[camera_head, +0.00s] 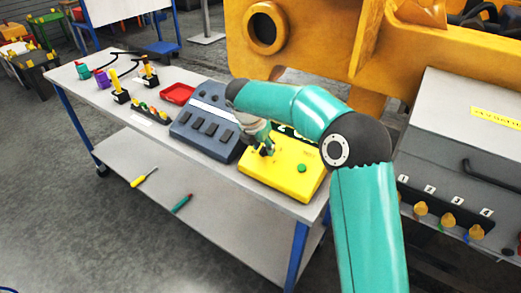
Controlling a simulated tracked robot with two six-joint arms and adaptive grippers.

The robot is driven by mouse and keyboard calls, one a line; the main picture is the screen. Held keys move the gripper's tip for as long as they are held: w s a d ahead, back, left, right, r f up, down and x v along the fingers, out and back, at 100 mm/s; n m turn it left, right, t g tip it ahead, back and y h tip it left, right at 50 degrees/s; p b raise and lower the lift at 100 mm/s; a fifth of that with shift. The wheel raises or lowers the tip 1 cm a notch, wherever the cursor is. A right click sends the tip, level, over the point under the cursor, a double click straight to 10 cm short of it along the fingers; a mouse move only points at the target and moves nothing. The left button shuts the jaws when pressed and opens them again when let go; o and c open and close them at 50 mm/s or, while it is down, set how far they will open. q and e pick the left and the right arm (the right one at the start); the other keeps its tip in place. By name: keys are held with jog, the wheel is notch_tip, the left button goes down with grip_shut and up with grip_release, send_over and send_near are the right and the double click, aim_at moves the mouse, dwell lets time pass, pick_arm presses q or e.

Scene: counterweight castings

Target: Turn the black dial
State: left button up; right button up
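A yellow control box (274,180) sits on the near right part of the white table. A small black part on its top, which looks like the black dial (267,152), shows at the gripper's fingertips. A green button (301,168) is to its right. My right gripper (263,146) points down at the black part. The fingers are small here and partly covered by my teal arm, so I cannot tell whether they are closed on it. My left gripper is not in view.
A dark grey-blue panel with black keys (207,127) stands left of the yellow box. A red tray (178,94) and joystick boxes (121,97) are further left. A grey cabinet (458,125) with orange knobs is at right. A yellow casting (330,45) rises behind.

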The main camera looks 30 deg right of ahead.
jog(key=shift+x, duration=0.75)
